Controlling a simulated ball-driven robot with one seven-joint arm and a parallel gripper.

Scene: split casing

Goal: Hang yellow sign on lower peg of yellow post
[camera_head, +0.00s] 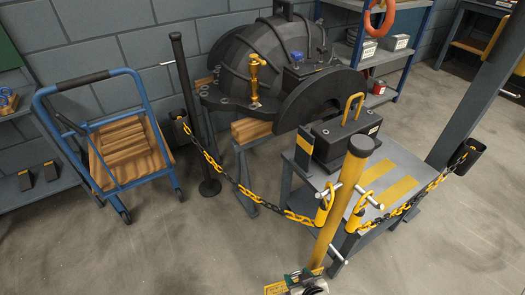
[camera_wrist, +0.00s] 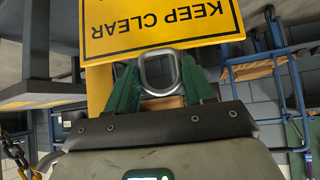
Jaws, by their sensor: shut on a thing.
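The yellow post (camera_head: 342,199) stands upright right of centre in the head view, and its shaft (camera_wrist: 98,88) shows behind the sign in the wrist view. Silver pegs stick out near its top, and a lower peg (camera_head: 337,254) sticks out further down. The yellow sign (camera_wrist: 165,25) appears upside down in the wrist view, reading KEEP CLEAR, with a grey metal loop (camera_wrist: 146,72). My gripper (camera_wrist: 160,77) has its green fingers shut on the loop. In the head view my gripper (camera_head: 303,279) is low beside the post, with a sliver of the sign (camera_head: 275,288) showing. I cannot tell whether sign and post touch.
A yellow-and-black chain (camera_head: 240,190) runs from the post's upper part to a black post (camera_head: 187,110); another chain (camera_head: 425,192) runs right. A grey table (camera_head: 415,174) with a black box (camera_head: 340,141) stands behind. Open floor (camera_head: 180,250) lies left.

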